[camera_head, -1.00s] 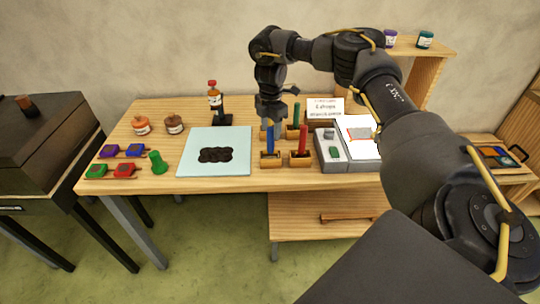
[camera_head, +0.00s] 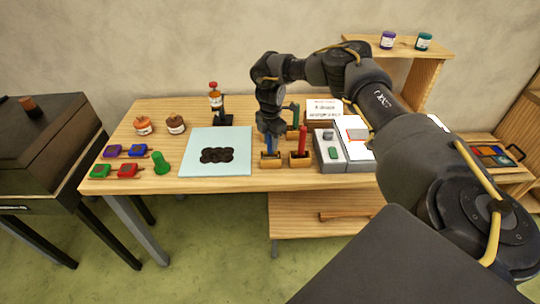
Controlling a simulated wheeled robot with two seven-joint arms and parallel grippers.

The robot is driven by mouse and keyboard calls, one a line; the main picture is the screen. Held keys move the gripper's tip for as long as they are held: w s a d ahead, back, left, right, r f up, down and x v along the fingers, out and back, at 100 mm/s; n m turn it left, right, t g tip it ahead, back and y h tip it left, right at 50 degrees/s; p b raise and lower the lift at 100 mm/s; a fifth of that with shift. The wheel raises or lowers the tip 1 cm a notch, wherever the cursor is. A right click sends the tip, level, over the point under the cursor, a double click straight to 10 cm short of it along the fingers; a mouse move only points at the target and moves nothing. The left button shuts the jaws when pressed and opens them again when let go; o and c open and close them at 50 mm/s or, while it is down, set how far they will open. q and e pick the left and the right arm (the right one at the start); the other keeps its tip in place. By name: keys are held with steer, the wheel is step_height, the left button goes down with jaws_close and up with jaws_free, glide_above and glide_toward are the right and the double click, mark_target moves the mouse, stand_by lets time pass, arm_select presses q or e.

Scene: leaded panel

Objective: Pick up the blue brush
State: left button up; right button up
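The blue brush (camera_head: 269,146) stands upright in a small wooden holder (camera_head: 270,163) near the front middle of the table. Only a short length of its blue handle shows; my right gripper hides the upper part. My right gripper (camera_head: 270,134) points down at the top of the brush. The fingers are small and dark, so I cannot tell whether they are apart or closed on the handle. My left gripper is not in view.
A red brush (camera_head: 302,140) in its own holder stands close on the right, and a green brush (camera_head: 295,112) stands behind. A pale blue sheet (camera_head: 235,140) with a dark patterned piece lies left. A grey tray (camera_head: 330,151) is right of the brushes.

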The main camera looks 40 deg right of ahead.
steer(key=c, duration=0.6)
step_height(320, 180, up, 9)
steer(key=shift+w+r+b, duration=0.1)
steer(key=shift+b, duration=0.9)
steer(key=shift+a+r, duration=0.1)
steer(key=shift+r, duration=0.4)
